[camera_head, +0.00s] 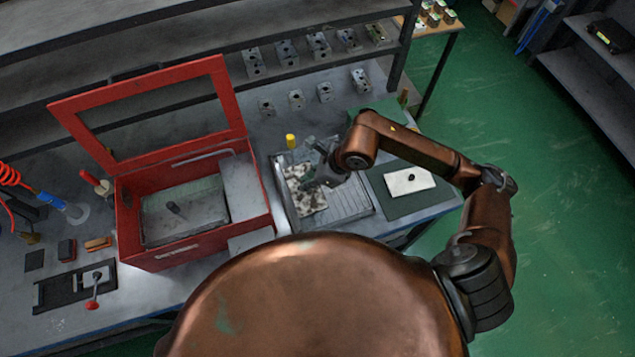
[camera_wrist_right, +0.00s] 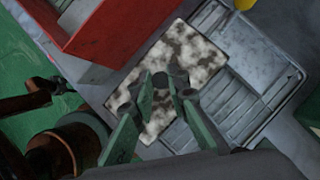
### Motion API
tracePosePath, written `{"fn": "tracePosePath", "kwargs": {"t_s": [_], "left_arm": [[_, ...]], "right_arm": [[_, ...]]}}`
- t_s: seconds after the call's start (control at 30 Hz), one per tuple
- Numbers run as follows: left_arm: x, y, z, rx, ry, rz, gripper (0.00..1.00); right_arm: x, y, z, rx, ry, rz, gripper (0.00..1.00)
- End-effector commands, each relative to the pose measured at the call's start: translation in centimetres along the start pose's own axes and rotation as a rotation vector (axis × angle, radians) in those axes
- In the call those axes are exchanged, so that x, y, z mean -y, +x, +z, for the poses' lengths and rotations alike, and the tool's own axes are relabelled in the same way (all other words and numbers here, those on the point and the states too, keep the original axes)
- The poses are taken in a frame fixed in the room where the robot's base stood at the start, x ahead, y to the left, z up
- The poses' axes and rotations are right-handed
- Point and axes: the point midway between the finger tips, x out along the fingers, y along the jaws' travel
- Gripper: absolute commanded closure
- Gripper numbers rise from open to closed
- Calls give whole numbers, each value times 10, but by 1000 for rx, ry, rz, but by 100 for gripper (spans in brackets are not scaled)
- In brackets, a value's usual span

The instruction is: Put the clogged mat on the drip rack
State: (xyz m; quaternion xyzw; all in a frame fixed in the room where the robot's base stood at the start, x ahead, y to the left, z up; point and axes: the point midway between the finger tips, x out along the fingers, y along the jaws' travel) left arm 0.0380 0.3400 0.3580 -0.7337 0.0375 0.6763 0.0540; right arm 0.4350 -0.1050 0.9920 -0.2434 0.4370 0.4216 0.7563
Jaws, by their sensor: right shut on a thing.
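The clogged mat (camera_head: 306,200), white with dark grimy blotches, is at the left part of the drip rack (camera_head: 348,205), a grey metal tray with ridges. In the right wrist view the mat (camera_wrist_right: 203,52) overlaps the rack's near side, and the ridged rack (camera_wrist_right: 243,108) shows beyond it. My right gripper (camera_head: 322,177) is over the mat, its fingers (camera_wrist_right: 167,82) shut on the mat by its small dark knob, which the fingertips mostly hide. I cannot tell whether the mat rests on the rack or hangs just above it. My left gripper is not in view.
A red box (camera_head: 190,243) with its framed lid raised stands left of the rack. A clean white mat (camera_head: 408,182) lies on a dark green pad (camera_head: 392,208) to the right. A yellow-capped bottle (camera_head: 291,142) stands behind the rack. Several metal valve blocks (camera_head: 296,99) are further back.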

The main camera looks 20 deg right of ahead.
Motion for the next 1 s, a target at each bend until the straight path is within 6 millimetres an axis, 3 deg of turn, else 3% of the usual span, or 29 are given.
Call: {"fn": "tracePosePath", "kwargs": {"t_s": [0.3, 0.7, 1.0], "left_arm": [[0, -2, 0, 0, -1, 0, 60], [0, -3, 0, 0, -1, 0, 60], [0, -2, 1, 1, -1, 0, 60]], "right_arm": [[-1, 45, -27, -3, 10, 0, 100], [0, 81, -47, -3, 9, 0, 100], [0, 85, -49, -3, 6, -1, 100]]}}
